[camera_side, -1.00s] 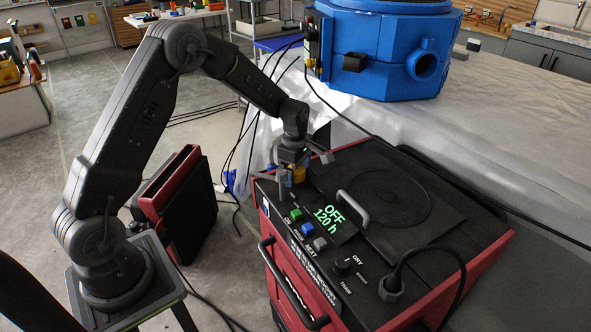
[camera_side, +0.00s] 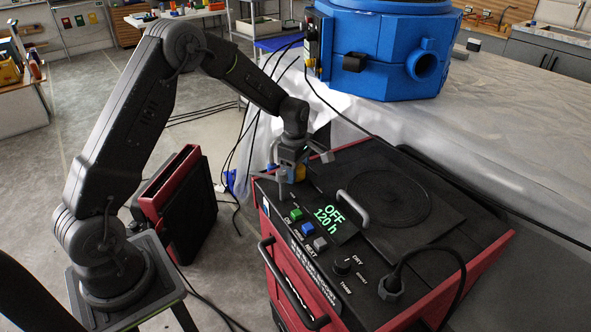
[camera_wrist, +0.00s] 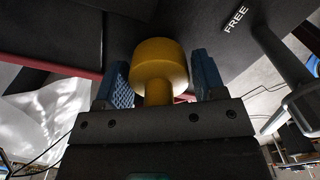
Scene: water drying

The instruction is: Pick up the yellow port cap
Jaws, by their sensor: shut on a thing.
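The yellow port cap (camera_wrist: 160,62) is a round knob with a narrower stem. In the wrist view it sits between the two blue ridged finger pads of my gripper (camera_wrist: 162,82). In the side view only a small yellow part of the cap (camera_side: 300,172) shows between the fingers. My gripper (camera_side: 292,176) is shut on the cap, just above the left back corner of the dryer's black top. The side view does not clearly show whether the cap clears the surface.
The red and black dryer (camera_side: 408,215) has a display reading OFF 120 h, buttons, a raised lid handle (camera_side: 353,208) and a plugged black cable (camera_side: 392,288). A large blue vessel (camera_side: 385,50) stands behind. A red and black case (camera_side: 178,205) stands on the floor at left.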

